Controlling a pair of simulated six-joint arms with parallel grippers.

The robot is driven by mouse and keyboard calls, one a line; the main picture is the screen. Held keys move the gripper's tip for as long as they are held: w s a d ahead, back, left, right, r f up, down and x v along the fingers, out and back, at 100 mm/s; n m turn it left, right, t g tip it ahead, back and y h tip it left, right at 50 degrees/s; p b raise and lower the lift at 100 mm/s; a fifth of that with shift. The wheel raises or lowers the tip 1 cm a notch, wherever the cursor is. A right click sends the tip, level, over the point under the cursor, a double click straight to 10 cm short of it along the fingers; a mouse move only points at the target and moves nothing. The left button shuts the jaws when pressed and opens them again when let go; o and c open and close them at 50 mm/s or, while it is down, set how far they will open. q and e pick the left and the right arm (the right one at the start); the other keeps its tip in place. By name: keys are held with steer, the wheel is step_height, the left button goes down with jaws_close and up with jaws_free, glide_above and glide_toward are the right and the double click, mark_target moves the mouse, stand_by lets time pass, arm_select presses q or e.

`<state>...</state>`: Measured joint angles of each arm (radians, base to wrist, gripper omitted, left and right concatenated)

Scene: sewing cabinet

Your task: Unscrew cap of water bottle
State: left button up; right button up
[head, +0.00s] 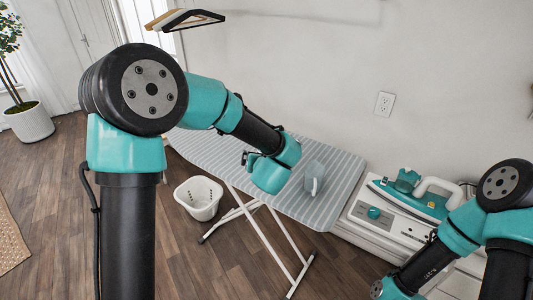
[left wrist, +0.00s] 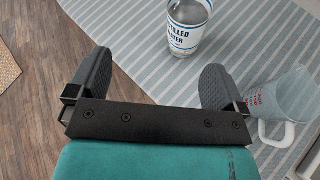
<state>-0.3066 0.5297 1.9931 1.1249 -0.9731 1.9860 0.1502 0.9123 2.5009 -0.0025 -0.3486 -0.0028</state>
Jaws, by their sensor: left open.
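A clear water bottle with a white and blue label (left wrist: 186,35) stands on the striped ironing board (left wrist: 130,30) in the left wrist view. Its top is cut off by the picture edge, so I cannot see its cap. In the head view I cannot make out the bottle; my left arm covers part of the board. My left gripper (left wrist: 155,78) is open and empty, its two fingers spread apart with the bottle beyond them. In the head view the left gripper (head: 250,160) is over the board. My right gripper is out of the picture at the lower right.
A clear measuring cup (head: 314,178) stands on the board right of my left gripper; it also shows in the left wrist view (left wrist: 268,98). A steam iron station (head: 385,215) sits beside the board's right end. A white basket (head: 198,200) is on the floor.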

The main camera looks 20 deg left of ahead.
arm_select(q)
steer(key=d+r+n, duration=0.1)
steer(key=s+d+r+n, duration=0.1)
steer(key=d, duration=0.1)
steer(key=d+r, duration=0.1)
steer(key=d, duration=0.1)
steer(key=shift+s+n+t, duration=0.25)
steer(key=shift+n+t, duration=0.15)
steer(key=x, duration=1.2)
steer(key=shift+f, duration=0.25)
steer(key=shift+w, duration=0.1)
steer(key=x, duration=0.5)
steer(key=shift+d+f, duration=0.15)
steer(key=shift+f, duration=0.2)
